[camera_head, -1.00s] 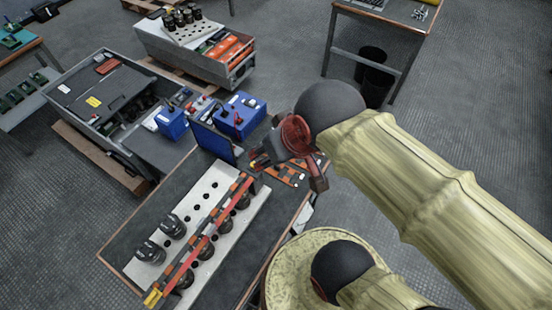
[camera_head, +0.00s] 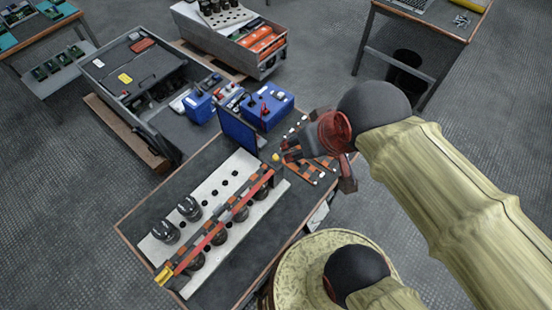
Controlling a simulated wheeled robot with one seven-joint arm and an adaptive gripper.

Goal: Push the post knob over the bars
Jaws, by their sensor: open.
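A long bar with red, black and orange parts (camera_head: 217,233) lies across a row of dark capacitors (camera_head: 240,212) on the white plate (camera_head: 215,192). Its near end is yellow (camera_head: 163,275). A small yellow knob (camera_head: 276,157) shows just beyond the bar's far end; I cannot tell for certain that it is the post knob. My gripper (camera_head: 288,150) is open, just right of this knob and above the table. I cannot tell whether they touch. The gripper partly hides several short orange and black bars (camera_head: 312,172) on the table.
A blue panel (camera_head: 238,132) stands upright behind the bar's far end. Two dark capacitors (camera_head: 190,208) stand left of the bar. The table's near right part (camera_head: 268,238) is bare.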

